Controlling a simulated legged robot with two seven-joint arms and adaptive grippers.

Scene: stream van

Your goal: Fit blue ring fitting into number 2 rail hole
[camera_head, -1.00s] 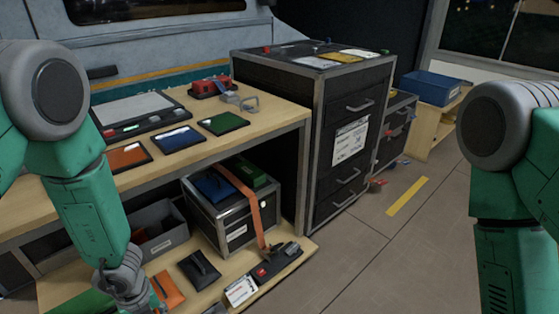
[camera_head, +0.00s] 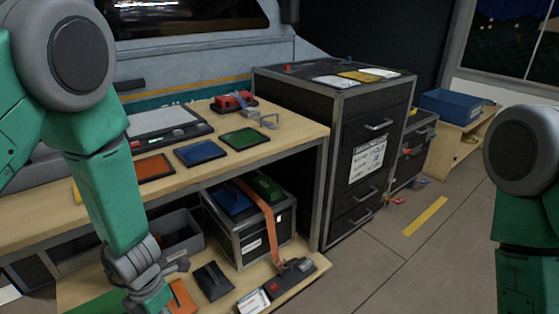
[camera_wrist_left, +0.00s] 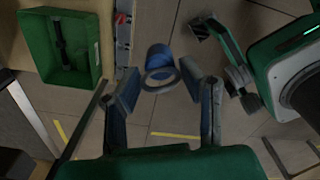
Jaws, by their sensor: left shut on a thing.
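A blue ring fitting (camera_wrist_left: 159,60), with a short cylinder and a wider flange, shows in the left wrist view. My left gripper (camera_wrist_left: 163,80) is shut on the flange, one finger on each side, and holds it above the grey floor. In the head view my left arm hangs down at the left, and its fingers are out of the picture. My right arm shows at the right edge, but its gripper is not seen. I cannot make out a rail hole numbered 2 in either view.
A wooden bench (camera_head: 105,197) carries orange, blue and green panels. A lower shelf holds a strapped black case (camera_head: 254,240). A black drawer cabinet (camera_head: 336,200) stands beside it. A green bin (camera_wrist_left: 95,62) is left of the gripper.

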